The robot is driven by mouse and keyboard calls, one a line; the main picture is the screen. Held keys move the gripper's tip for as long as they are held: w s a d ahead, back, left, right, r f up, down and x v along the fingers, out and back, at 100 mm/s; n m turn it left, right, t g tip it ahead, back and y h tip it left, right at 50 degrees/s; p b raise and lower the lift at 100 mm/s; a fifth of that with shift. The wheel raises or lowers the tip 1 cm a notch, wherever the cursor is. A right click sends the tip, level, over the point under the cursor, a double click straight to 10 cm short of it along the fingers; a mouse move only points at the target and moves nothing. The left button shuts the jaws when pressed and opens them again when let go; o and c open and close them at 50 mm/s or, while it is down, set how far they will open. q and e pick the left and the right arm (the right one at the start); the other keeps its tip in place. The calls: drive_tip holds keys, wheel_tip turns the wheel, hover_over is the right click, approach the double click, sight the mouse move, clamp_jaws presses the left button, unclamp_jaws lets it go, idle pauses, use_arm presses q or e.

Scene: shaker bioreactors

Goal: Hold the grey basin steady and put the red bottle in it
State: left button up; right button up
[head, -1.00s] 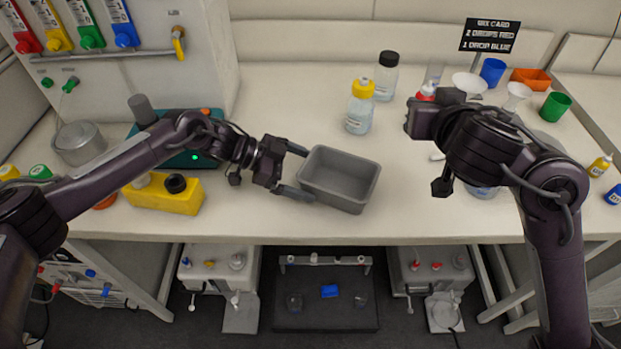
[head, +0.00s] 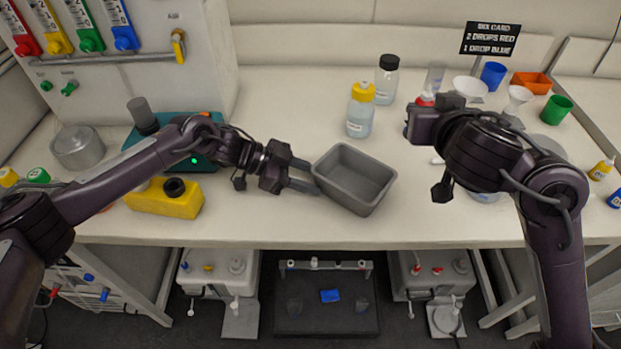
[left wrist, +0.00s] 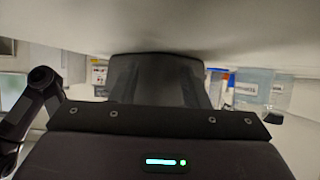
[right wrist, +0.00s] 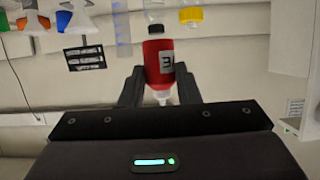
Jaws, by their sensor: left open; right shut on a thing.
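The grey basin (head: 354,178) sits upright and empty on the bench near its front edge, turned at an angle. My left gripper (head: 314,178) is at the basin's left side, its fingertips close to the wall but not gripping it; whether they touch it I cannot tell. In the left wrist view the dark basin (left wrist: 155,72) fills the space before the fingers. In the head view the bottle (head: 425,98) is mostly hidden behind my right gripper.
A yellow-capped bottle (head: 360,112) and a black-capped bottle (head: 386,80) stand behind the basin. A yellow container (head: 165,198) lies left of it. Funnels and a blue cup (head: 493,74) stand at back right.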

use_arm(q)
clamp_jaws()
drive_tip(key=c, duration=0.8)
unclamp_jaws()
drive_tip(key=o, duration=0.8)
unclamp_jaws()
drive_tip(key=shift+c, duration=0.2)
